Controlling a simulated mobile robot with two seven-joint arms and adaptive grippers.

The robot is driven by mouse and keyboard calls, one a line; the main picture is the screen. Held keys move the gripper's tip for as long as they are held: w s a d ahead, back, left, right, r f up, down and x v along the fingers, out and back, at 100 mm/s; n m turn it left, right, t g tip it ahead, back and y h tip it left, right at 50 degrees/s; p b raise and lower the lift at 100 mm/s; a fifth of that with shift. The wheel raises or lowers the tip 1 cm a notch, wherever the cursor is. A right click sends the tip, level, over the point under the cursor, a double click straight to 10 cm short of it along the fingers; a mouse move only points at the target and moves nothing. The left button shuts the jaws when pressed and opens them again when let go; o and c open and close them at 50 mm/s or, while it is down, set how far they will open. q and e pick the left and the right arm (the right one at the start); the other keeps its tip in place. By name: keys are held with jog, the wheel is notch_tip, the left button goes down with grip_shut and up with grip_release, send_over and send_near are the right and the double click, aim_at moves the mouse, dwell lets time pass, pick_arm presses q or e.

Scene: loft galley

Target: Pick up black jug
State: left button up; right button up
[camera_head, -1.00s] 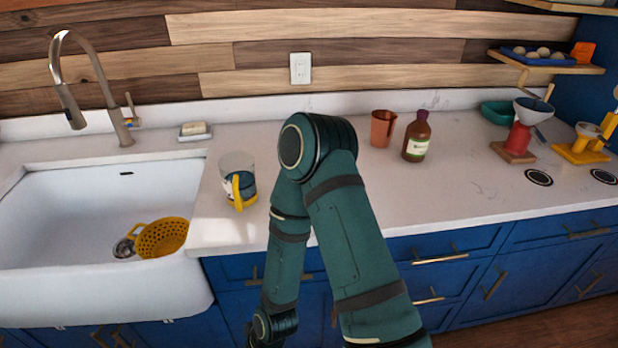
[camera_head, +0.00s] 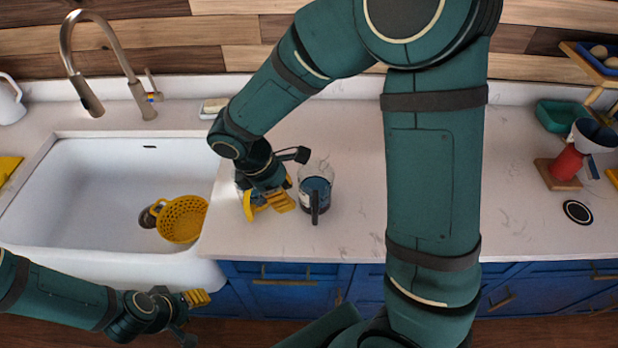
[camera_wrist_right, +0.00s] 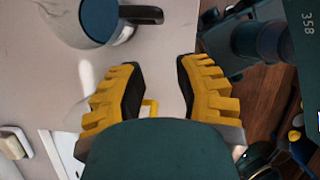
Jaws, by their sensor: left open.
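The black jug (camera_head: 318,186) is a clear jug with a dark lower part and a black handle. It stands upright on the counter, its handle towards the front edge. It also shows in the right wrist view (camera_wrist_right: 92,28) at the top left, outside the jaws. My right gripper (camera_head: 288,178) is open just left of the jug in the head view. Whether they touch is unclear. A yellow-handled jug (camera_head: 248,208) is mostly hidden behind this gripper. Its handle (camera_wrist_right: 151,106) shows between the fingers in the wrist view. My left gripper (camera_head: 197,318) is open, low in front of the sink.
The white sink (camera_head: 90,215) with a yellow colander (camera_head: 181,219) lies to the left. A soap dish (camera_head: 214,108) is behind. A red stand with a funnel (camera_head: 567,163) and a green bowl (camera_head: 561,115) stand far right. My right arm hides much of the middle counter.

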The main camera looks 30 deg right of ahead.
send_over(313, 223)
jog(key=w+a, duration=0.2)
notch_tip(313, 223, down, 7)
jog(key=x, duration=0.1)
jog(key=b+x, duration=0.1)
jog(key=x, duration=0.2)
jog(key=shift+s+d+f, duration=0.15)
jog(key=shift+s+d, duration=0.15)
jog(key=shift+s, duration=0.15)
jog(key=shift+d+f, duration=0.15)
jog(key=shift+f, duration=0.25)
grip_shut()
